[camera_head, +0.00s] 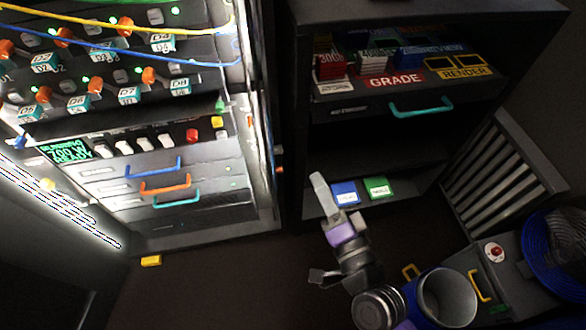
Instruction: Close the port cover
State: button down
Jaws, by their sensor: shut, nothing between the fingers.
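My gripper (319,180) is in the middle of the view, pointing up and away, with its pale fingers together and nothing seen between them. It is in front of the dark cabinet's low shelf and to the right of the lit rack (252,185). I cannot make out for certain which part is the port cover. The rack's face carries rows of small labelled modules, such as one marked D8 (180,87), with orange knobs and green lights. My gripper is apart from these modules.
The dark cabinet (345,160) has a drawer with a teal handle (421,107) and blue and green boxes low down. Yellow and blue cables cross the rack's top. Floor left of my arm is mostly clear.

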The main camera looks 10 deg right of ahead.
aim_at(276, 153)
jog(key=w+a+f+m+g+p, duration=0.1)
jog(key=w+a+f+m+p, duration=0.1)
jog(key=w, duration=0.9)
jog(key=shift+w+a+f+m+y, duration=0.15)
jog(key=shift+a+f+m+y, duration=0.15)
jog(key=shift+a+f+m, duration=0.65)
jog(key=shift+d+r+m+p, duration=0.25)
jog(key=shift+r+m+p, duration=0.1)
jog(key=shift+p, duration=0.15)
